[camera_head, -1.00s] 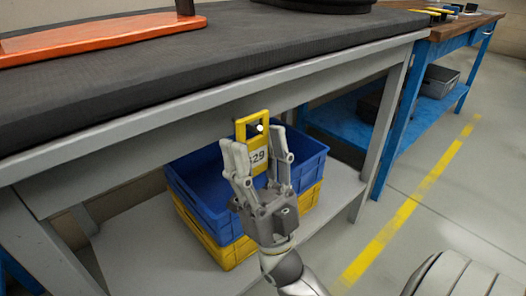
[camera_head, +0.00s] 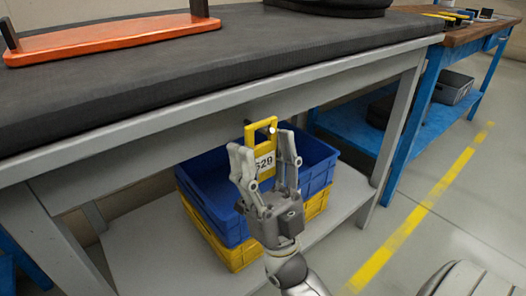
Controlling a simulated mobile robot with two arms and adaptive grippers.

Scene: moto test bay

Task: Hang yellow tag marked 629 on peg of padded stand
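The yellow tag (camera_head: 250,139) has an open frame at the top and a white label that reads about 629. It stands upright at the front edge of the padded stand (camera_head: 180,127). The pale tip of the peg (camera_head: 271,129) shows inside the tag's opening, so the tag appears to be around the peg. My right gripper (camera_head: 262,148) is just below and in front, its fingers spread on either side of the tag. The left finger partly covers the tag's lower edge. My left gripper is not in view.
A blue crate (camera_head: 213,207) sits on a yellow crate (camera_head: 236,257) on the lower shelf (camera_head: 165,262), behind my gripper. An orange board (camera_head: 110,40) lies on the padded top. A blue bench (camera_head: 407,150) stands at right, beyond free floor with a yellow line.

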